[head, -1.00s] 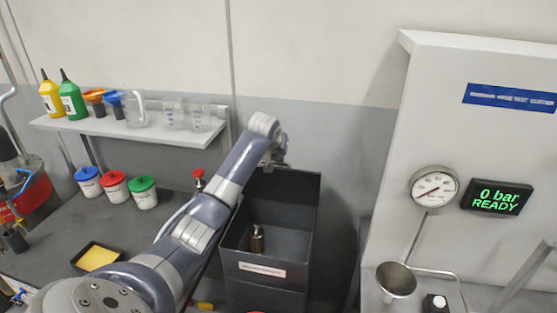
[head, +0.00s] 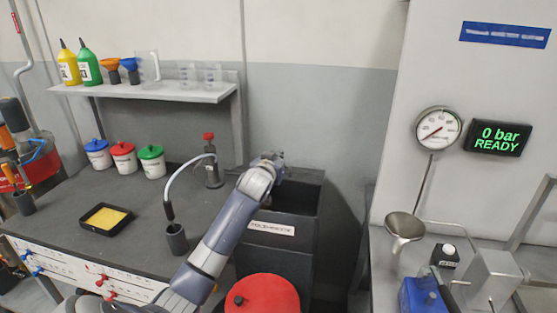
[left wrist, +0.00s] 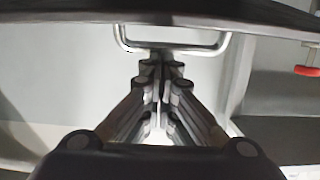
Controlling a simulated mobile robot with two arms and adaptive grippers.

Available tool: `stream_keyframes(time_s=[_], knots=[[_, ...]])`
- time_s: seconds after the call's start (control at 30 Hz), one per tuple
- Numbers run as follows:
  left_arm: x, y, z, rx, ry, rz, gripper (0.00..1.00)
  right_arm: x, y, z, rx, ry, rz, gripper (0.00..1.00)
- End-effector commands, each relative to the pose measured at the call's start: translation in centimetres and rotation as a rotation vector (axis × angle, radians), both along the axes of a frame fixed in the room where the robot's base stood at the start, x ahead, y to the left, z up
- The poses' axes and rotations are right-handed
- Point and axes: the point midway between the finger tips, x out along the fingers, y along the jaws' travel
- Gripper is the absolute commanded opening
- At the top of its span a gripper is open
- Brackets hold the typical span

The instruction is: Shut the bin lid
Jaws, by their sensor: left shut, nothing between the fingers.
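The bin (head: 269,257) is a dark grey box with a white label on its front, right of the bench in the head view. Its dark lid (head: 306,180) shows at the back of the opening, still raised; its exact tilt is hard to tell. My left gripper (head: 273,162) is at the lid's upper left, covering part of it; contact cannot be told. In the left wrist view the fingers (left wrist: 162,72) are shut and empty, below a dark edge with a metal bar handle (left wrist: 170,50). My right gripper is out of view.
A red round-topped container (head: 262,296) stands in front of the bin. A shelf (head: 150,90) is above. A gauge panel and steel counter (head: 380,270) stand at right.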

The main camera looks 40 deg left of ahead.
Motion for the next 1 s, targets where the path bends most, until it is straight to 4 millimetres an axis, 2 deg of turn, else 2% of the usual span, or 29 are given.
stream_keyframes(time_s=[0.03, 0.2, 0.4, 0.7, 1.0], knots=[[-0.5, -0.4, -2.4, 0.013, -0.026, -0.001, 0.0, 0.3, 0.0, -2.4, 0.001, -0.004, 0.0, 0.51], [-1.7, -1.0, -4.7, 0.069, -0.126, 0.0, 0.0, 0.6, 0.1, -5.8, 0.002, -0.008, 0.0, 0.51], [-2.8, -1.6, -6.9, 0.121, -0.223, 0.001, 0.0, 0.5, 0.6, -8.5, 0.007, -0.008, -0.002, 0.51], [-3.6, -2.0, -8.9, 0.13, -0.237, 0.001, 0.0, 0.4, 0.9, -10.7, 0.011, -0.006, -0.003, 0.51], [-3.8, -2.1, -9.5, 0.13, -0.233, 0.001, 0.0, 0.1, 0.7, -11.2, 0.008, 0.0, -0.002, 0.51]])
